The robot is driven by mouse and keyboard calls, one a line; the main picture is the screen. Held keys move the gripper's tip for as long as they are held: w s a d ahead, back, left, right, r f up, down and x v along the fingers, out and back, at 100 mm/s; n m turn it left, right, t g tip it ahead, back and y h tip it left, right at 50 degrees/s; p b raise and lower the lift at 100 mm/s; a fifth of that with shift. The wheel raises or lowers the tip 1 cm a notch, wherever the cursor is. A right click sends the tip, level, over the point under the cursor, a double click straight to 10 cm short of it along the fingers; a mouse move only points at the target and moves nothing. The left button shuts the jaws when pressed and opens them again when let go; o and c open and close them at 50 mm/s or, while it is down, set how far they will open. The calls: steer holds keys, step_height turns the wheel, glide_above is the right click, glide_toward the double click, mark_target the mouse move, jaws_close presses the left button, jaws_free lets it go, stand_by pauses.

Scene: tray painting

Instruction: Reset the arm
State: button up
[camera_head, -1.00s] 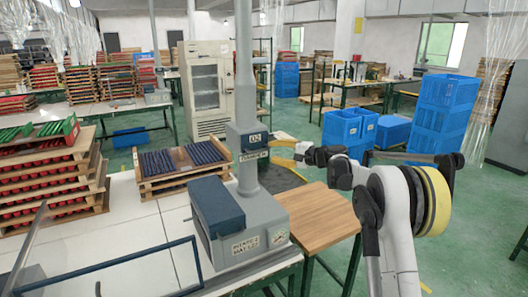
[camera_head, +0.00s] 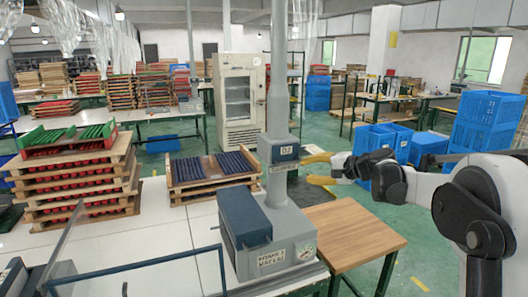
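My gripper (camera_head: 312,169) shows right of centre, with its yellow fingers spread apart and pointing left. It is open, and nothing shows between the fingers. It is close in the picture to the grey column of the machine (camera_head: 267,225), in front of or beside it; I cannot tell the exact gap. My arm reaches in from the right edge, with its white and black links bent. The wooden side table (camera_head: 345,228) lies below the gripper in the picture.
A wooden tray (camera_head: 190,192) with dark blue sticks stands left of the machine on the white table (camera_head: 150,235). Stacked trays (camera_head: 75,180) with red and green sticks are further left. Blue crates (camera_head: 483,120) stand at the right back. Green floor lies between.

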steer(key=s+a+f+n+g+h+b, duration=0.1)
steer(key=s+a+n+h, duration=0.15)
steer(key=s, duration=0.95)
steer(key=s+a+f+n+g+h+b, duration=0.1)
steer(key=s+a+n+h, duration=0.15)
steer(key=s, duration=0.95)
steer(key=s+d+f+n+h, duration=0.1)
steer(key=s+f, duration=0.2)
steer(key=s, duration=0.3)
steer(key=s+d+f+n+h, duration=0.1)
steer(key=s+d+f, duration=0.1)
steer(key=s+f, duration=0.2)
steer(key=s+d+f+n+g+h+b, duration=0.1)
steer(key=s+f, duration=0.3)
steer(key=s, duration=0.6)
steer(key=shift+d+n+h, duration=0.2)
steer(key=shift+n+h, duration=0.2)
steer(key=shift+h, duration=0.1)
